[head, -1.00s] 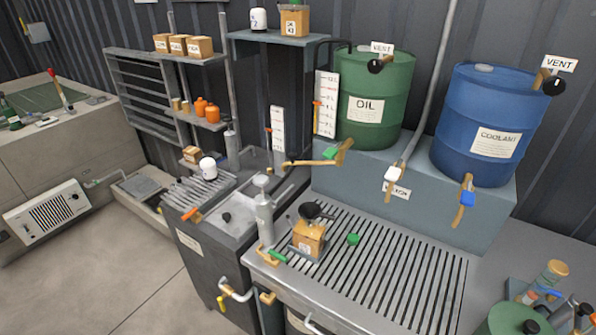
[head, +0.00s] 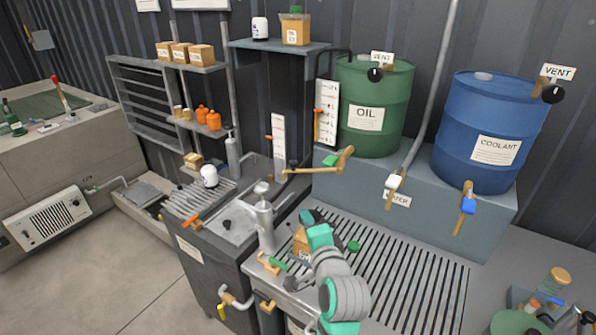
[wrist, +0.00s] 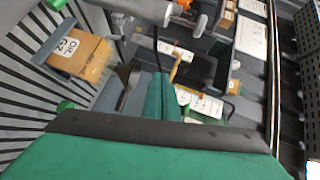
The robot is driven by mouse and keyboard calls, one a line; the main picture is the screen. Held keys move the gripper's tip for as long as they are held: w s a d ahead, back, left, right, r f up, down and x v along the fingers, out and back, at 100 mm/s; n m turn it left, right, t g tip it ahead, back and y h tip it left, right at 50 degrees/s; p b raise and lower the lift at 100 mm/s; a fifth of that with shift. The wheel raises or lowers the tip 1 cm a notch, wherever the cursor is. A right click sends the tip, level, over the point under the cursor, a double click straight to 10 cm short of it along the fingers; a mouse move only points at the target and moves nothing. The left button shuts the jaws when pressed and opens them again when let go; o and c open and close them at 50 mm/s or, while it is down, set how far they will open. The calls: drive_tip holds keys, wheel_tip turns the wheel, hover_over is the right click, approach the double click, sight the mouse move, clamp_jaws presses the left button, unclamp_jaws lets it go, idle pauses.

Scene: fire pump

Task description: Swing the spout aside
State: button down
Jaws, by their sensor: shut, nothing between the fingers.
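A long brass spout (head: 312,170) on the tap with a green handle (head: 330,160), below the green oil drum (head: 372,108), points left over the back of the bench. My gripper (head: 308,217) is above the slatted bench, in front of and below that spout, and apart from it. In the wrist view the teal fingers (wrist: 160,95) are together with nothing held. A brass piece (wrist: 177,66) shows beyond them; I cannot tell whether it is the spout. A small cardboard box (head: 299,243) is partly hidden behind my gripper; it also shows in the wrist view (wrist: 78,52).
A grey hand pump (head: 265,226) stands close left of my gripper. The blue coolant drum (head: 490,130) and a white-handled tap (head: 393,184) are to the right. The slatted bench top (head: 405,275) is mostly clear right of my arm. A shelf (head: 275,45) stands behind.

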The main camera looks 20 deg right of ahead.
drive_tip(key=m, duration=0.1)
approach(295, 165)
drive_tip(key=x, duration=0.6)
drive_tip(key=shift+w, duration=0.25)
idle(0.4)
